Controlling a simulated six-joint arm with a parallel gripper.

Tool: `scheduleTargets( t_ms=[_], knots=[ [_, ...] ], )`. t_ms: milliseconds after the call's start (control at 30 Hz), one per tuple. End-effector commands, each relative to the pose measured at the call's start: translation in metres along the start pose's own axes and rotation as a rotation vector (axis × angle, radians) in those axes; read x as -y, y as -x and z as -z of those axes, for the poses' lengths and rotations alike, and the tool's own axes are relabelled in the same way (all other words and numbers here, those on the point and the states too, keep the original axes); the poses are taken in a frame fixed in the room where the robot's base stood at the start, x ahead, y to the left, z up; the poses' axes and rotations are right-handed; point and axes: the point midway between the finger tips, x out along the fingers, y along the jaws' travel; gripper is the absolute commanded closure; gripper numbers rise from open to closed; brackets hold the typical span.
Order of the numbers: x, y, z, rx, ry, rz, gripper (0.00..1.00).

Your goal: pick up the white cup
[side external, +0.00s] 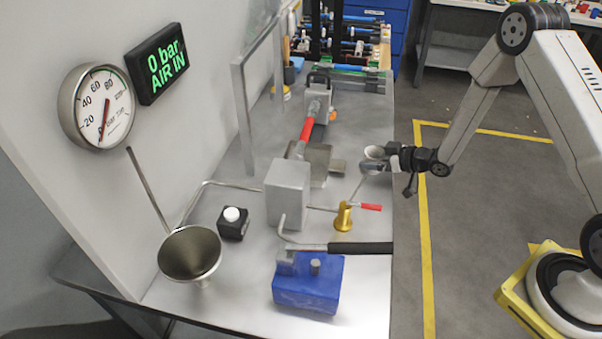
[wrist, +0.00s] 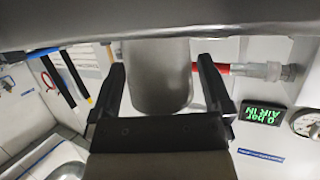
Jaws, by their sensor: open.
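The white cup (side external: 373,152) looks pale grey and round in the side external view, near the right edge of the metal bench. My gripper (side external: 386,159) is right at it, reaching in from the right. In the wrist view the cup (wrist: 158,78) is a smooth grey cylinder between the two black fingers of my gripper (wrist: 162,68). The fingers are apart, one on each side of the cup. A gap shows between the cup and the right finger; contact on the left side is unclear. The cup's lower part is partly hidden by my gripper in the wrist view.
A brass fitting (side external: 343,216) and a red-tipped lever (side external: 370,207) stand close in front of the cup. A grey block (side external: 288,190), blue vise (side external: 308,283) and metal funnel (side external: 190,252) occupy the bench.

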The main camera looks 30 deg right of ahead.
Motion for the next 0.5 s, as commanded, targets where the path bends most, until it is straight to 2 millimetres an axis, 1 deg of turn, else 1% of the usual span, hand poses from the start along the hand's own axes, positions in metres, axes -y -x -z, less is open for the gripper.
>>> scheduleTargets(
  t_ms=[100,167,200,267,300,367,500],
  knots=[
    [0.0,0.0002,0.0001,0.0,0.0,0.0,0.0],
    [0.0,0.0002,0.0001,0.0,0.0,0.0,0.19],
    [0.0,0.0002,0.0001,0.0,0.0,0.0,0.32],
    [0.0,0.0002,0.0001,0.0,0.0,0.0,0.51],
    [0.0,0.0002,0.0001,0.0,0.0,0.0,0.64],
    [0.0,0.0002,0.0001,0.0,0.0,0.0,0.81],
    [0.0,0.0002,0.0002,0.0,0.0,0.0,0.81]
  ],
)
